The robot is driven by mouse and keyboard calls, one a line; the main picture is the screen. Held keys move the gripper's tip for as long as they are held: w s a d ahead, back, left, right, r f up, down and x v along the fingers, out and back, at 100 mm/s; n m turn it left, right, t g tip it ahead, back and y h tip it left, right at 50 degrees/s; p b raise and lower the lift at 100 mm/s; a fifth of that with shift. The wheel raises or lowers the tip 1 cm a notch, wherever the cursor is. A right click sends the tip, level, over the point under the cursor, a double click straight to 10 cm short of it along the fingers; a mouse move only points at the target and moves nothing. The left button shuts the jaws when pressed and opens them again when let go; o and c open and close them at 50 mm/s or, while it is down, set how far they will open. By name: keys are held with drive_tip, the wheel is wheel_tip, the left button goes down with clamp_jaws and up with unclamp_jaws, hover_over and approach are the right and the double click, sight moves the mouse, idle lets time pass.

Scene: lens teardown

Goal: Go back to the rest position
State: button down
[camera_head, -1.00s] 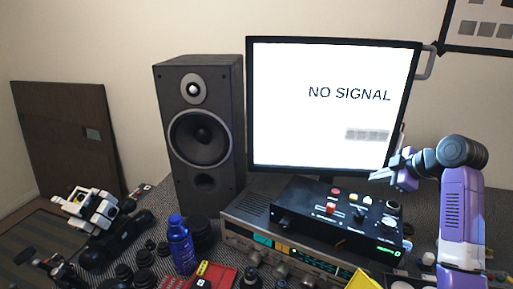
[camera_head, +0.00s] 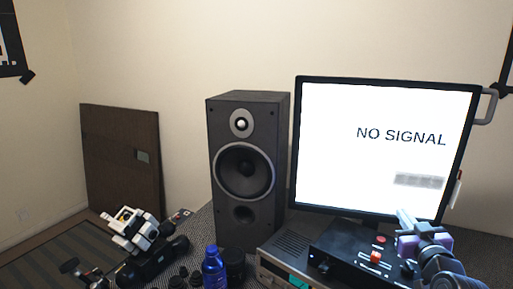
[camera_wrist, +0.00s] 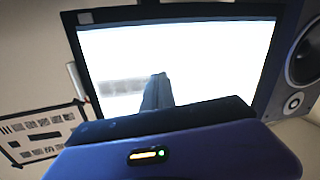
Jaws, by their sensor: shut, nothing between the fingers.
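My gripper (camera_head: 404,220) is at the lower right in the head view, in front of the lower right part of the monitor. In the wrist view my gripper (camera_wrist: 158,80) points at the bright screen, with its fingers together and nothing between them. The monitor (camera_head: 380,150) shows the words NO SIGNAL on white; it also fills much of the wrist view (camera_wrist: 215,60). My arm is cut off by the bottom edge of the head view.
A black control box (camera_head: 340,250) with red buttons lies below the monitor, close to my gripper. A tall speaker (camera_head: 245,205) stands left of it. A blue bottle (camera_head: 213,270), a white-and-black device (camera_head: 133,232) and dark lens parts crowd the front left. A brown board (camera_head: 120,170) leans on the wall.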

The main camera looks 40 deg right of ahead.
drive_tip(key=s+a+f+t+y, duration=0.1)
drive_tip(key=s+a+f+t, duration=0.15)
drive_tip(key=a, duration=1.15)
drive_tip(key=s+a+f+t+y, duration=0.15)
drive_tip(key=a+f, duration=0.25)
drive_tip(key=a, duration=0.9)
drive_tip(key=s+a+f+n+g+y, duration=0.1)
drive_tip(key=s+a+f+n+y, duration=0.1)
drive_tip(key=s+a+y, duration=0.3)
drive_tip(key=s+a+f+n+y, duration=0.3)
drive_tip(key=s+a+n+y, duration=0.1)
drive_tip(key=s+a, duration=0.7)
drive_tip(key=a+n, duration=0.1)
drive_tip(key=a, duration=0.2)
drive_tip(key=shift+a+g+y, duration=0.2)
drive_tip(key=shift+g+y, duration=0.15)
drive_tip(key=shift+g, duration=0.05)
drive_tip(key=shift+f, duration=0.15)
